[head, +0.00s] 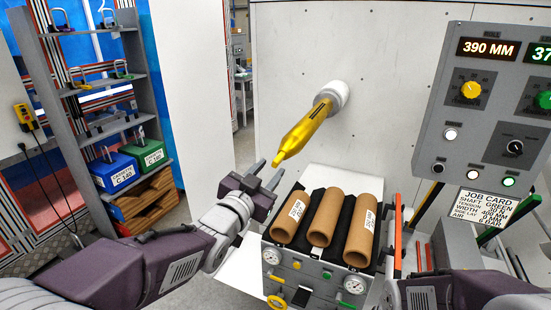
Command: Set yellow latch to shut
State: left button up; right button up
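A yellow tapered bar (305,132) sticks out from a white round mount (334,97) on the pale wall panel. Its narrow tip points down and left. I cannot tell for sure whether this bar is the yellow latch, or whether it is set to shut. My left gripper (267,172) is just below and left of the bar's tip, with its two grey fingers apart and nothing between them. I cannot tell if a finger touches the tip. My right arm (440,290) shows at the bottom right, with its gripper out of view.
Several brown rolls (322,218) lie on a dark rack above a grey panel with gauges (355,284) and a yellow ring (276,301). A grey control box (490,120) with a yellow knob (470,90) hangs at right. Shelving (95,120) with blue and green bins stands left.

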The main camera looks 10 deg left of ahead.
aim_at(274, 165)
pick_arm(q)
jog(key=p+x, duration=0.1)
jog(key=x, duration=0.3)
jog(key=shift+w, duration=0.4)
jog(key=shift+s, duration=0.1)
grip_shut()
dwell(0.9)
